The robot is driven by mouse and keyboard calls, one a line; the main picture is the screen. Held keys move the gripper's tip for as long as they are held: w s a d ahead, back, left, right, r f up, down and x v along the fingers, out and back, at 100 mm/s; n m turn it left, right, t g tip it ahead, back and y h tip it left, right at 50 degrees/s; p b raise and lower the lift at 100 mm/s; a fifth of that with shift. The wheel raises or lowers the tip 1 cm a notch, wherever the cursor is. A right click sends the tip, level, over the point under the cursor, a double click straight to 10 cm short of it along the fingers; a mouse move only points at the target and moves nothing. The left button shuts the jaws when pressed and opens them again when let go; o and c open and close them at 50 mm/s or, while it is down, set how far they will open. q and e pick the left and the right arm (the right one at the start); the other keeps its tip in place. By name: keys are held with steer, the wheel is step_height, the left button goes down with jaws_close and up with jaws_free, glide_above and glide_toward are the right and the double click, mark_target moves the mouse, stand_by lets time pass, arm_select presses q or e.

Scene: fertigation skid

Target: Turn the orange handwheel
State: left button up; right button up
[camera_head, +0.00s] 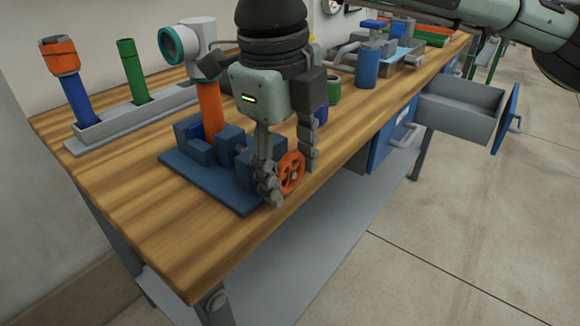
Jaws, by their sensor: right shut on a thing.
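The orange handwheel (291,165) is a small spoked wheel on the front right side of the blue skid (205,178), which stands near the front end of the wooden bench. My right gripper (289,183) points down from above, with one finger on each side of the wheel. It is shut on the wheel, and its near finger covers part of the wheel's left edge. The wheel's shaft is mostly hidden. My left gripper is not in view.
An orange column with a white-and-teal gauge (174,45) rises from the skid close to the gripper. A grey rack (100,138) holds blue and green cylinders. An open drawer (462,108) juts out at the right. The bench's front corner is clear.

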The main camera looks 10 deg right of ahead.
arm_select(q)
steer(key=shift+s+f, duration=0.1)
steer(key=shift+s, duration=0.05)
arm_select(e)
steer(key=shift+w+d+f+g+y+b, duration=0.1)
steer(key=shift+f+g+y+b, duration=0.05)
steer(key=shift+g+y+b, duration=1)
steer(key=shift+g+y, duration=0.75)
arm_select(q)
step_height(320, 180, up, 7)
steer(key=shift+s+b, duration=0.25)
steer(key=shift+b, duration=0.05)
arm_select(e)
steer(key=shift+w+g+y, duration=0.1)
steer(key=shift+g+y, duration=0.4)
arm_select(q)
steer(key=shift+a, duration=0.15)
arm_select(e)
steer(key=o, duration=1.2)
steer(key=v, duration=1.2)
steer(key=shift+w+d, duration=0.1)
steer(key=shift+d, duration=0.05)
